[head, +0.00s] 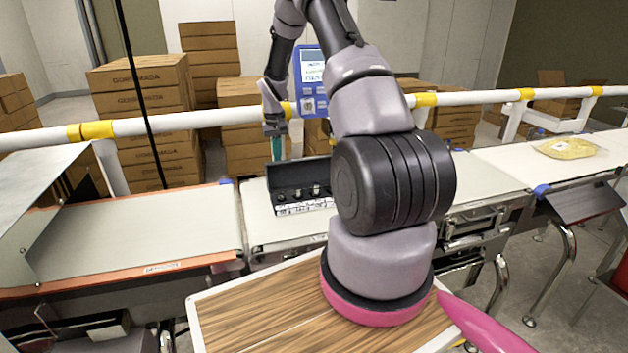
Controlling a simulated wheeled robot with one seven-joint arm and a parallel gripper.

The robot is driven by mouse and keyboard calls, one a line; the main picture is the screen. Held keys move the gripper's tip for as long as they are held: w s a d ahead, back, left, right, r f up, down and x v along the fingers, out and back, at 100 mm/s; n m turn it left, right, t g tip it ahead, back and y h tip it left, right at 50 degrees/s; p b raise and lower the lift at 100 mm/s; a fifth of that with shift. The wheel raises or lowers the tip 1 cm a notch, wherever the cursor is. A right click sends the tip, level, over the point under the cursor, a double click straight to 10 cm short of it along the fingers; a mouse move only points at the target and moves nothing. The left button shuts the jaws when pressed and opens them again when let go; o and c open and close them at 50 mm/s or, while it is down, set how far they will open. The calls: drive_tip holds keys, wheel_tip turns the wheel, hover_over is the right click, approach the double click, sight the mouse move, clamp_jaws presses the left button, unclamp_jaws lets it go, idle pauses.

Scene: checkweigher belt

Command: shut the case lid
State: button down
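The black case (303,198) sits open on the middle belt section, with small metal weights in its tray and a white label strip along its front. Its dark lid (284,173) stands raised at the back. The case's right end is hidden behind my arm. My gripper (277,150) points down just behind and above the raised lid, near its left half. A teal finger shows beneath the grey hand. Its tip is close to the lid's top edge; whether they touch is not clear. I cannot tell how far apart the fingers are.
A blue display unit (312,80) stands behind the belt, close to my gripper. A white rail (210,119) with yellow bands runs behind the belts. The left belt (140,232) is clear. A yellow bag (566,148) lies on the right belt. Stacked cartons stand behind.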

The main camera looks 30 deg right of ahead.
sight(280, 162)
drive_tip(key=shift+s+a, duration=0.2)
drive_tip(key=shift+s, duration=0.65)
drive_tip(key=shift+s+r, duration=0.1)
drive_tip(key=shift+s+a+r, duration=0.25)
drive_tip(key=shift+s+r, duration=1)
drive_tip(key=shift+s, duration=0.1)
drive_tip(key=shift+s+a+r, duration=0.15)
drive_tip(key=shift+s+r, duration=0.2)
drive_tip(key=shift+s, duration=0.25)
drive_tip(key=shift+s+a+r, duration=0.15)
drive_tip(key=shift+s+r, duration=0.15)
drive_tip(key=shift+s, duration=0.3)
drive_tip(key=shift+s+r, duration=0.1)
drive_tip(key=shift+s, duration=0.25)
